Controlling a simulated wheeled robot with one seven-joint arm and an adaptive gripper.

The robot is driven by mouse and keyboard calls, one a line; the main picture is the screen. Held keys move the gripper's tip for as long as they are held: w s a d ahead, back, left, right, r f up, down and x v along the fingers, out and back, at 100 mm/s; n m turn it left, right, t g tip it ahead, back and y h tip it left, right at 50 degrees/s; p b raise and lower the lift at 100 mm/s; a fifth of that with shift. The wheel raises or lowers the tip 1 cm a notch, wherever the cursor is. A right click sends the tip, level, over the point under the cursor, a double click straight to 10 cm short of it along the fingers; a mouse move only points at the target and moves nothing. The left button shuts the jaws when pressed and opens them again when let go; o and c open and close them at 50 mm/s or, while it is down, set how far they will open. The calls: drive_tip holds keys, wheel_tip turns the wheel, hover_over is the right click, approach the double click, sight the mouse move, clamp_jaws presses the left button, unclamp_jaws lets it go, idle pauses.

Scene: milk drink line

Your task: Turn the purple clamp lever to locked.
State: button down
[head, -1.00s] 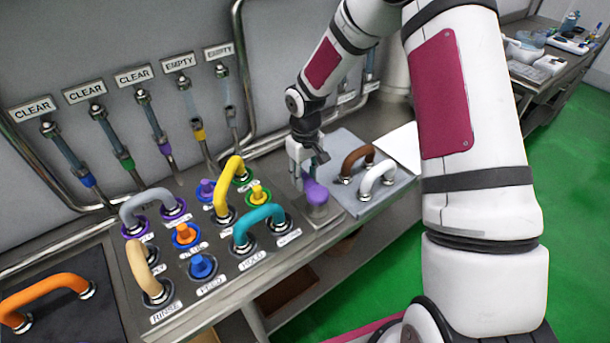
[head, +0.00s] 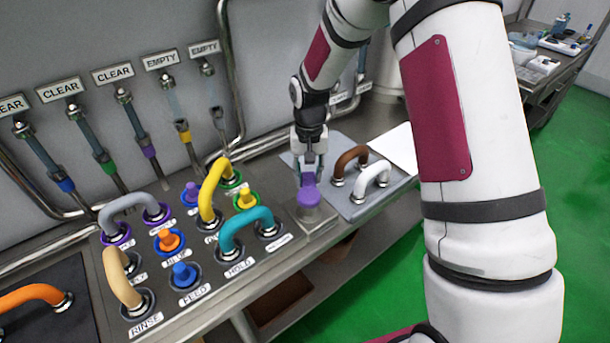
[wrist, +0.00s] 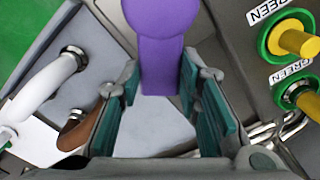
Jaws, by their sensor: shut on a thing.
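The purple clamp lever (head: 309,197) sits on a metal plate at the right end of the button panel, in front of the grey board. Its round hub is toward the panel's front edge and its handle points back toward the wall. My gripper (head: 308,177) comes down from above onto the handle. In the wrist view, the purple handle (wrist: 158,60) runs between the teal finger pads of my gripper (wrist: 160,85), which is shut on it. The fingers partly hide the handle in the head view. I see no locked mark.
A brown handle (head: 351,156) and a white handle (head: 371,176) stand on the grey board (head: 352,208) just right of the lever. Left are the teal handle (head: 232,233), yellow handle (head: 208,192) and several push buttons. Labelled tubes line the wall behind.

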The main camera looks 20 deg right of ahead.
drive_tip(key=m, duration=0.2)
drive_tip(key=s+d+m, duration=0.1)
drive_tip(key=d+m, duration=0.1)
drive_tip(key=m, duration=0.1)
drive_tip(key=shift+s+d+m, duration=0.25)
drive_tip(key=shift+m, duration=0.05)
drive_tip(key=shift+s+d+m+p, duration=0.2)
drive_tip(key=shift+s+m, duration=0.15)
drive_tip(key=shift+m, duration=0.5)
drive_tip(key=shift+s+d+m+p, duration=0.1)
drive_tip(key=shift+s+d+m, duration=0.2)
drive_tip(key=shift+m, duration=0.5)
drive_tip(key=shift+s+d+m+p, duration=0.15)
drive_tip(key=shift+s+m, duration=0.2)
drive_tip(key=shift+m, duration=0.5)
drive_tip(key=c, duration=1.2)
unclamp_jaws()
drive_tip(key=shift+s, duration=0.1)
drive_tip(key=shift+o, duration=0.2)
wheel_tip(320, 180, up, 12)
